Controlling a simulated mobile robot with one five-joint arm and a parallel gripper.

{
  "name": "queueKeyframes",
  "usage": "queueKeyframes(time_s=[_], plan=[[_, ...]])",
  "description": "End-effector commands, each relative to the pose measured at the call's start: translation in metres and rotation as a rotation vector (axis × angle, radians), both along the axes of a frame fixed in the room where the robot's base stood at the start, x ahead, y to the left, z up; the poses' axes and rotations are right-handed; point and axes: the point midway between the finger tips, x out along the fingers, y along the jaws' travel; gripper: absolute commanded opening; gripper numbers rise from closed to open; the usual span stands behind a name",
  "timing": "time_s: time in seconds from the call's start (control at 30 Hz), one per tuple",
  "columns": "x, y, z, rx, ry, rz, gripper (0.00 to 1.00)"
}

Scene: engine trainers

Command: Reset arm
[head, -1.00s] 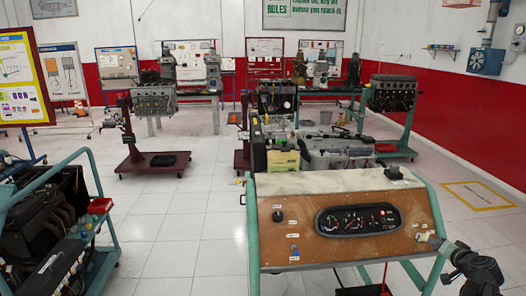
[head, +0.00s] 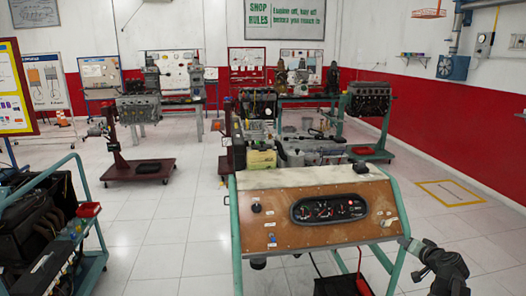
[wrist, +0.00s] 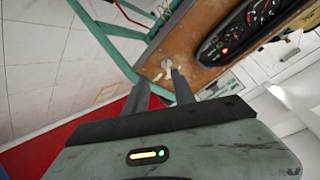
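The trainer's brown control panel (head: 285,228) stands at the front centre in the head view, with a dark gauge cluster (head: 328,208) on it. A small pale key-like fitting (head: 388,222) is at its right end. It also shows in the wrist view as a pale fitting (wrist: 165,67) near the panel edge. My gripper (head: 404,241) is just off the panel's right side in the head view. In the wrist view, the two dark fingers of my gripper (wrist: 158,77) are apart with nothing visible between them. The fitting appears beyond the tips; contact cannot be told.
A green frame (head: 235,235) carries the panel. An engine on a green stand (head: 90,235) is at the left. A red engine stand (head: 140,170) stands behind. A black box with a red cable (head: 340,285) sits below the panel. White tiled floor is open between them.

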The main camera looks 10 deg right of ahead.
Motion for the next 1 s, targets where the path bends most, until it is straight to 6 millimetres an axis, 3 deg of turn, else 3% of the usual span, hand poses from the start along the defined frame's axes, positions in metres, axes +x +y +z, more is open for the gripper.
queueKeyframes(time_s=[0.17, 0.37, 0.47, 0.57, 0.63, 0.8, 0.9, 1.0], plan=[[0.034, 0.043, 0.004, 0.0, 0.0, 0.073, 0.31], [0.08, 0.115, 0.009, -0.007, 0.007, 0.185, 0.31], [0.105, 0.171, 0.009, -0.023, 0.029, 0.274, 0.31], [0.127, 0.248, 0.004, -0.048, 0.077, 0.4, 0.31], [0.135, 0.311, -0.002, -0.066, 0.131, 0.504, 0.31], [0.121, 0.448, -0.028, -0.115, 0.312, 0.742, 0.31], [0.093, 0.509, -0.045, -0.151, 0.45, 0.853, 0.31], [0.054, 0.55, -0.064, -0.196, 0.628, 0.925, 0.31]])
